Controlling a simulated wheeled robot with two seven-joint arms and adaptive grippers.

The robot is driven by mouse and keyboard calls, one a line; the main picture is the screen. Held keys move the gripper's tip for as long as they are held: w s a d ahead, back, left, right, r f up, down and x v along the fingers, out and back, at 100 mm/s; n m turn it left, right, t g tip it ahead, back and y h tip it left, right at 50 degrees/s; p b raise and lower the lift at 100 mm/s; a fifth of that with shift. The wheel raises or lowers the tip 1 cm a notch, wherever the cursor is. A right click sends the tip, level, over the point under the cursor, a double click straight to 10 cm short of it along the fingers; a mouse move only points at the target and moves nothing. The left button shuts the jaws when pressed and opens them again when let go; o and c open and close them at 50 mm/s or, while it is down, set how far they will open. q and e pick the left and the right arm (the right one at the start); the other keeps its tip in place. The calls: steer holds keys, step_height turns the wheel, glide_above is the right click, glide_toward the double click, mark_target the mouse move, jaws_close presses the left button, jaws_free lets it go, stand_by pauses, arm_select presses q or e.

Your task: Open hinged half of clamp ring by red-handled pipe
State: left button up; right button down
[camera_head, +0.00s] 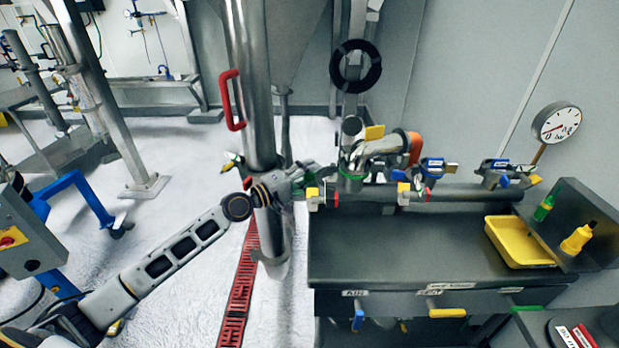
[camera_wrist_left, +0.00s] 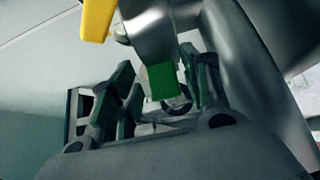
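The steel pipe (camera_head: 247,95) with a red handle (camera_head: 232,100) stands upright at centre left in the head view. My left arm reaches up to it from the lower left, and my left gripper (camera_head: 300,176) is just right of the pipe. In the left wrist view its two fingers (camera_wrist_left: 163,100) are apart, with a green block-like piece (camera_wrist_left: 162,81) between them. I cannot tell whether they touch it. The clamp ring's halves are not clear. My right gripper is not in view.
A dark bench (camera_head: 410,250) stands to the right, with valves and a horizontal pipe (camera_head: 465,193) along its back. It holds a yellow tray (camera_head: 493,222) and a yellow bottle (camera_head: 577,239). A red floor grate (camera_head: 238,290) runs below the arm.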

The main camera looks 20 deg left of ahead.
arm_select(q)
steer(key=shift+s+d+f, duration=0.1)
steer(key=shift+f, duration=0.1)
steer(key=shift+s+a, duration=0.4)
steer(key=shift+s, duration=0.15)
steer(key=v, duration=1)
steer(key=shift+s+a, duration=0.2)
steer(key=shift+a, duration=0.05)
stand_by(0.7)
stand_by(0.6)
